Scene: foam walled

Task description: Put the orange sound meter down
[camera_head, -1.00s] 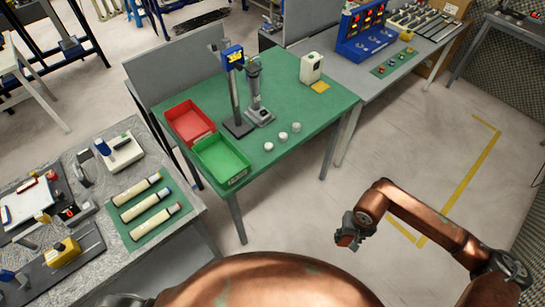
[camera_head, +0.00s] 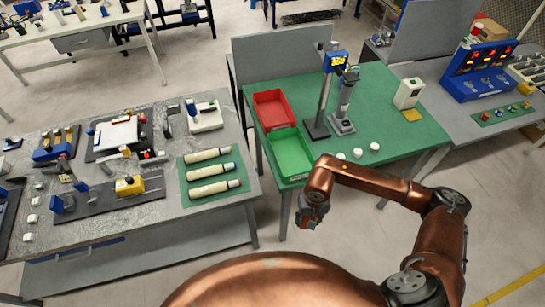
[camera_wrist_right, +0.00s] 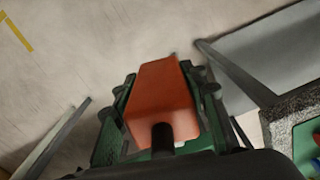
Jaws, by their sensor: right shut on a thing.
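The orange sound meter (camera_wrist_right: 162,95) is a block with rounded edges and a short black cylinder at its near end. It fills the middle of the right wrist view. My right gripper (camera_head: 309,216) is shut on it, with a dark green finger on each side. In the head view the gripper hangs over the floor, in front of the green table, and the meter is mostly hidden there. My left gripper is not in view.
The green table (camera_head: 385,100) holds a red bin (camera_head: 273,108), a green bin (camera_head: 290,153), a stand with a blue display (camera_head: 337,62) and white pucks. The crowded grey speckled table (camera_head: 130,215) stands left, with cream tubes on a green mat (camera_head: 214,191). Table legs flank the gripper.

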